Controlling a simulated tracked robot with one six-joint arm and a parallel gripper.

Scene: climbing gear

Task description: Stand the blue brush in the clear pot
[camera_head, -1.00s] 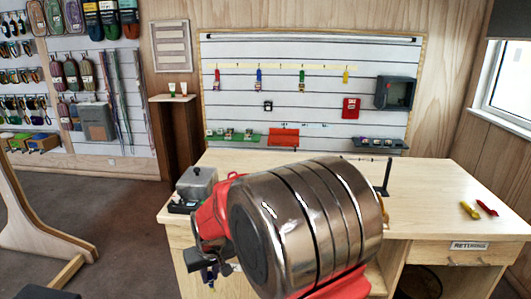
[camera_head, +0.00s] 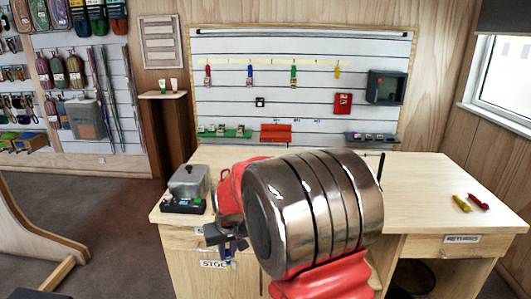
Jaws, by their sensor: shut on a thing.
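My gripper (camera_head: 229,242) is at the lower left of my large metal arm link, in front of the bench's front edge. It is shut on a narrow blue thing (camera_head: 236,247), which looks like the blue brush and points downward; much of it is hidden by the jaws. I cannot make out the clear pot. My arm hides the middle of the bench top.
The wooden bench (camera_head: 430,190) has free room on its right, with a yellow tool (camera_head: 462,203) and a red tool (camera_head: 478,201) there. A grey box (camera_head: 188,182) stands at its left end. A dark upright post (camera_head: 381,170) rises behind my arm.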

